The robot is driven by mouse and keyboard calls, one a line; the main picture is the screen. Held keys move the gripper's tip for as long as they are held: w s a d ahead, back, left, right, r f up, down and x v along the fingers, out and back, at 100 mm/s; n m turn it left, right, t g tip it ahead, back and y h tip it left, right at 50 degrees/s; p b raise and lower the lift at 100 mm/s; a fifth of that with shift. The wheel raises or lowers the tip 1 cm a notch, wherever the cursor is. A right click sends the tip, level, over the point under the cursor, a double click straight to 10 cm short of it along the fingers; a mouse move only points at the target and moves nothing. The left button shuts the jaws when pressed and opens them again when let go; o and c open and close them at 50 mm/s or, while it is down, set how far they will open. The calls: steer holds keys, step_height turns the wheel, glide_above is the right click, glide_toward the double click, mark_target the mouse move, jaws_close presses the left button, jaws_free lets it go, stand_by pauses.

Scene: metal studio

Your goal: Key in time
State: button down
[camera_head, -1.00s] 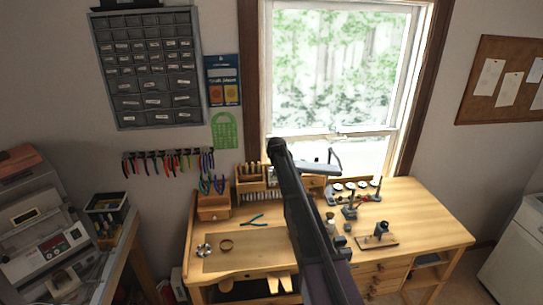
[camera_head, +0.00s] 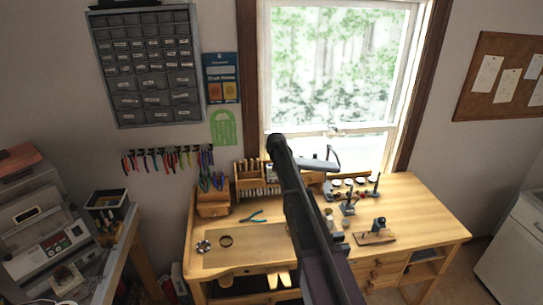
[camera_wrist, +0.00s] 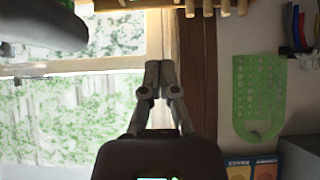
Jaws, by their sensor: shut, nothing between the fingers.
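A grey bench machine (camera_head: 28,255) stands at the far left in the head view. Its sloped front has a control panel (camera_head: 48,247) with small keys and a red part, and a dark display window (camera_head: 27,215) above. The digits are too small to read. In the wrist view my gripper (camera_wrist: 160,66) is shut and empty, with its two fingers together at the tips. It appears in front of the window and its frame, well apart from the machine, which is not recognisable in that view. In the head view my arm hides the gripper.
A wooden workbench (camera_head: 420,207) with pliers, small stands and a ring-shaped item fills the middle and right. A black open box (camera_head: 106,205) stands right of the machine. Pliers hang on the wall. The green template (camera_wrist: 258,95) is right of my gripper in the wrist view.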

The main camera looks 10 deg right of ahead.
steer(key=f+b, duration=0.2)
steer(key=b, duration=0.1)
steer(key=m+t+b, duration=0.9)
steer(key=m+b, duration=0.8)
steer(key=b, duration=1.4)
glide_toward(271, 181)
steer(key=s+a, duration=0.1)
steer(key=s, duration=0.5)
steer(key=shift+s+d+f+m+b, duration=0.15)
steer(key=shift+d+m+b, duration=0.1)
steer(key=shift+m+b, duration=0.3)
steer(key=w, duration=1.4)
steer(key=shift+d, duration=0.15)
